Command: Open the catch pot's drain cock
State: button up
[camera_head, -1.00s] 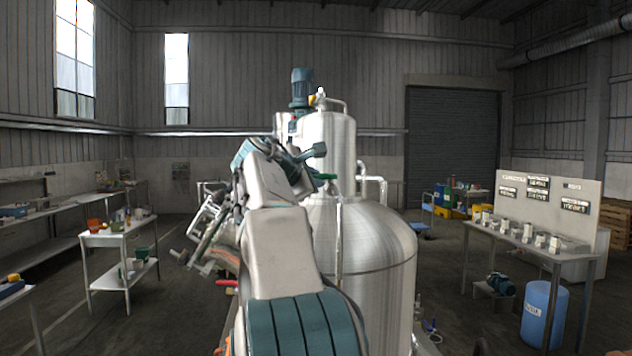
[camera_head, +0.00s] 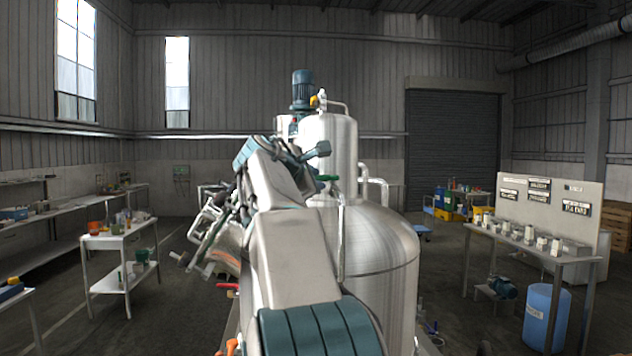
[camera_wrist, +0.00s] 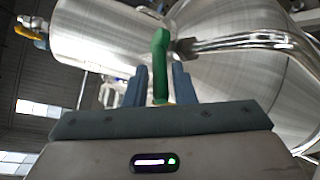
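In the wrist view, a green lever (camera_wrist: 160,62) hangs from a fitting at the end of a bare metal pipe (camera_wrist: 235,42). I take it to be the drain cock's handle, though no label shows. My gripper (camera_wrist: 158,82) is open, with one blue finger on each side of the lever and a visible gap to each. I cannot tell how deep the lever sits between them. A shiny steel cylinder (camera_wrist: 110,35), possibly the catch pot, lies behind to the left. In the head view my arm hides the gripper and the lever between its fingers.
A red lever (camera_head: 228,287) sticks out low at left. A small white table (camera_head: 105,241) is at left, a bench (camera_head: 535,248) and blue drum (camera_head: 545,315) at right.

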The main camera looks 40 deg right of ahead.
jog(key=b+v, duration=0.3)
jog(key=v, duration=0.9)
jog(key=shift+s+a, duration=0.25)
jog(key=shift+a, duration=0.05)
jog(key=shift+r, duration=0.1)
jog(key=shift+c, duration=0.2)
